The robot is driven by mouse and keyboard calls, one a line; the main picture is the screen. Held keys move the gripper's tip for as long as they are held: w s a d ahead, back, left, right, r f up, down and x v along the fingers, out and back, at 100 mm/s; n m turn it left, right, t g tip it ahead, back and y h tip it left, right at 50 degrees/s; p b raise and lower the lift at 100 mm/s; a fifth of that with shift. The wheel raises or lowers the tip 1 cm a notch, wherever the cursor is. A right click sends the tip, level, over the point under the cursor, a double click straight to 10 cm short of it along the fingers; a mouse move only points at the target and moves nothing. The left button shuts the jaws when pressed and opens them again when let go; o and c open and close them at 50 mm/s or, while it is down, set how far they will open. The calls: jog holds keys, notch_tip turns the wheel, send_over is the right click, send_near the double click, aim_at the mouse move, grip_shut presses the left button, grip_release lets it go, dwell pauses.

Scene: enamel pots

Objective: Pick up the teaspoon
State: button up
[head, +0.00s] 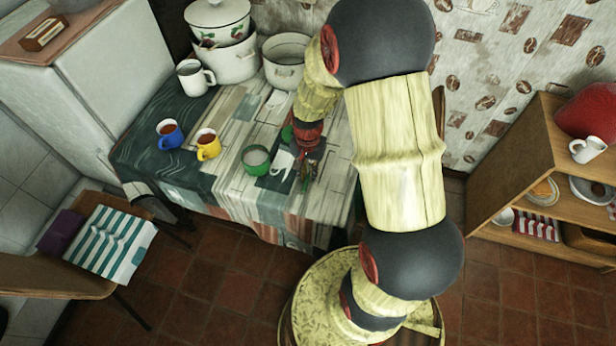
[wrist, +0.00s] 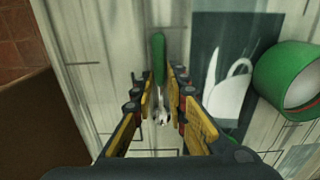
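The teaspoon has a green handle (wrist: 158,58) and a shiny metal end (wrist: 163,112). In the wrist view it lies lengthwise in the middle, over the tablecloth. In the head view my gripper (head: 308,182) is low over the table's front right part, and the teaspoon is hard to make out there.
A green mug (wrist: 290,82) stands close to my gripper; it also shows in the head view (head: 256,158). Blue (head: 169,134) and yellow (head: 208,146) mugs stand farther left. White pots (head: 228,62) stand at the back. The table's front edge is near.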

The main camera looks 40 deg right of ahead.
grip_shut()
